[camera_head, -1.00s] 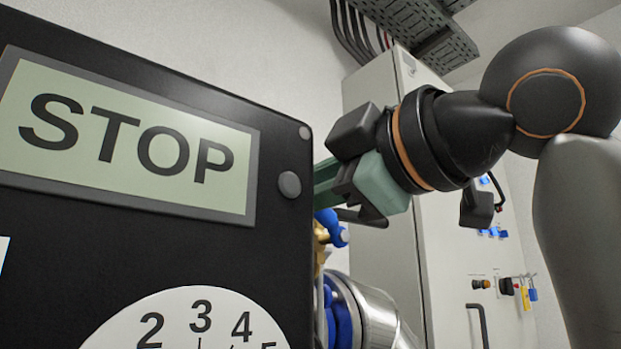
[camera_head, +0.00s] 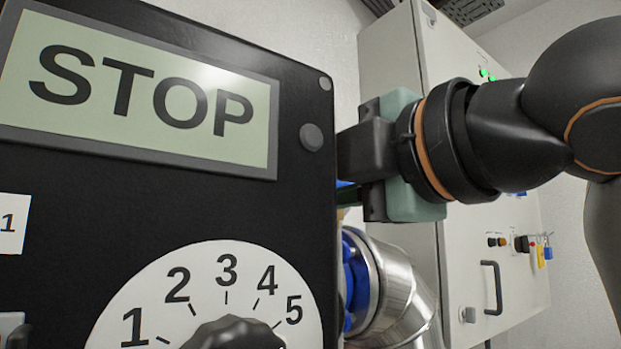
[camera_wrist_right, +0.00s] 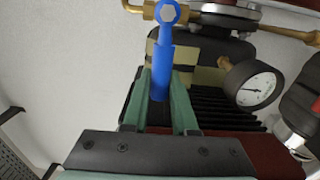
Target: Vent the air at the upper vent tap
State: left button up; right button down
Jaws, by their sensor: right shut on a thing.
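The upper vent tap's blue lever handle (camera_wrist_right: 164,62) shows in the right wrist view, with a bolt head at its far end near brass pipework. My right gripper (camera_wrist_right: 162,80) has its two green fingers on either side of the lever's near end and is shut on it. In the head view my right gripper (camera_head: 372,168) comes in from the right. Its fingertips are hidden behind the black panel, and only a sliver of blue shows there. My left gripper is not in view.
A black control panel (camera_head: 215,205) with a STOP display and numbered dial (camera_head: 225,290) fills the left of the head view. A grey cabinet (camera_head: 400,110) and silver pipe (camera_head: 395,285) stand behind my gripper. A round pressure gauge (camera_wrist_right: 253,87) sits right of the lever.

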jog(key=shift+a+f, duration=0.1)
jog(key=c, duration=0.7)
grip_release()
jog(key=shift+s, duration=0.1)
jog(key=b+v, duration=0.3)
jog(key=v, duration=0.9)
jog(key=shift+d, duration=0.2)
jog(key=shift+s, duration=0.15)
